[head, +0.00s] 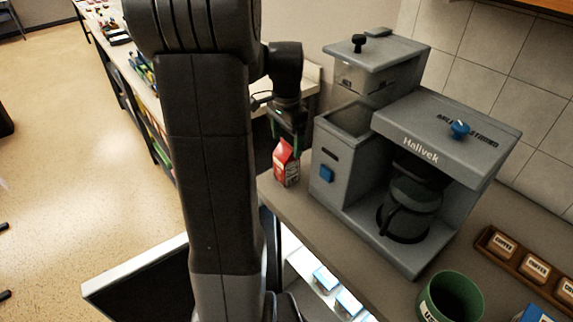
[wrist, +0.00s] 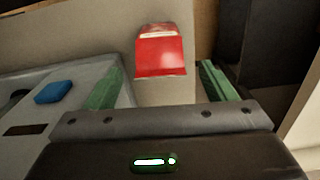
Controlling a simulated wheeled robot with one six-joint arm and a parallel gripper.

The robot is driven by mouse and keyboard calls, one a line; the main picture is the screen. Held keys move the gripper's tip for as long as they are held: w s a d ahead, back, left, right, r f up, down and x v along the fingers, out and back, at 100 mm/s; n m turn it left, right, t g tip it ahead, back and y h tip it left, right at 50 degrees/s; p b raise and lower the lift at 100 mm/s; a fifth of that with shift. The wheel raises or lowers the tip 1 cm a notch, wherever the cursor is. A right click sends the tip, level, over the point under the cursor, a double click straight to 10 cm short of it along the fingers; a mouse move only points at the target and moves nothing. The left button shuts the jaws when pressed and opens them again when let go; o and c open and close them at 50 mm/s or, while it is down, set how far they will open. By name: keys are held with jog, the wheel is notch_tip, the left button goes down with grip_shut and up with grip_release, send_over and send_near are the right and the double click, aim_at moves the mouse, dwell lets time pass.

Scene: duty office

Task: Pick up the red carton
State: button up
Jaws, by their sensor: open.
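The red carton (head: 286,165) stands upright on the counter, left of the grey coffee machine, in the head view. It has a white lower part and a gable top. In the wrist view the red carton (wrist: 160,55) lies ahead, between the lines of the two green fingers and beyond their tips. My gripper (head: 287,140) is above the carton in the head view, pointing down. In the wrist view my gripper (wrist: 158,85) has its fingers wide apart with nothing between them. My arm hides part of the counter to the left.
The grey coffee machine (head: 345,150) stands close to the carton's right; its blue button (wrist: 53,92) shows at left in the wrist view. A green mug (head: 450,298) and a wooden tray (head: 510,262) of labelled blocks sit further right. The counter edge is near the carton.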

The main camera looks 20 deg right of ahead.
aim_at(287, 162)
notch_tip(287, 162, down, 5)
jog(key=shift+r+p, duration=0.15)
jog(key=shift+p, duration=0.15)
jog(key=c, duration=1.3)
